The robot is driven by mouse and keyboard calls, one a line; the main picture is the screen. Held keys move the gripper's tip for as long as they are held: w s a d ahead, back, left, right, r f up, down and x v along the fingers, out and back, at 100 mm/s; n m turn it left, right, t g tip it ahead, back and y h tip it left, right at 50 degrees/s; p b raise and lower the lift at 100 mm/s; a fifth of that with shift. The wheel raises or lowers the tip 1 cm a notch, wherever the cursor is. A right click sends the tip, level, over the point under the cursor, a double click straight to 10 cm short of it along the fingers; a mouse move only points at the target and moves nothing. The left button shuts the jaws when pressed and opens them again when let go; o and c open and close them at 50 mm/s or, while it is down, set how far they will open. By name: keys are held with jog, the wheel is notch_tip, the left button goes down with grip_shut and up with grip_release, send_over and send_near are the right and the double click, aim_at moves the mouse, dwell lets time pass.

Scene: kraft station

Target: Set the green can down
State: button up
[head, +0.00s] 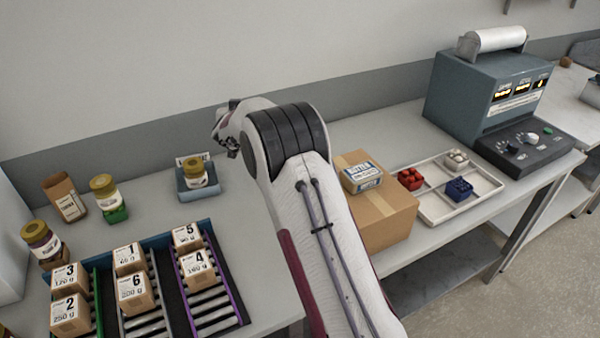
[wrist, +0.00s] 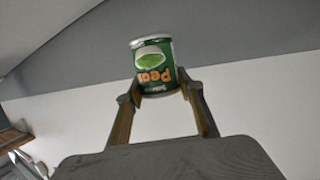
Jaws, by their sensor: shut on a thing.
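The green can (wrist: 153,68) has a pea label and a silver rim. In the wrist view it sits between the two fingertips of my gripper (wrist: 161,92), which is shut on it. Its label reads upside down in that picture, with the grey and white wall behind it. In the head view my gripper (head: 226,132) is at the far end of my arm, near the back wall and above the table. I cannot make out the can there; my gripper and arm seem to hide it.
Roller lanes with numbered boxes (head: 131,291) are at front left. A carton (head: 375,215), a white parts tray (head: 437,210) and a grey machine (head: 487,90) stand to the right.

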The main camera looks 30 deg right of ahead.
jog(key=shift+d+r+m+g+h, duration=0.3)
jog(key=shift+d+r+m+h, duration=0.3)
jog(key=shift+d+r+h, duration=0.1)
jog(key=s+d+f+m+g+h, duration=0.2)
jog(key=s+d+m+g+h, duration=0.5)
jog(key=s, duration=0.8)
jog(key=d+m+g, duration=0.2)
jog(key=d+m, duration=0.1)
jog(key=d, duration=0.1)
jog(key=shift+f+g+h, duration=0.3)
jog(key=shift+f+g, duration=0.05)
jog(key=shift+g, duration=0.05)
notch_tip(320, 180, down, 6)
jog(key=shift+f, duration=0.15)
jog(key=shift+a, duration=0.1)
jog(key=shift+f, duration=1.85)
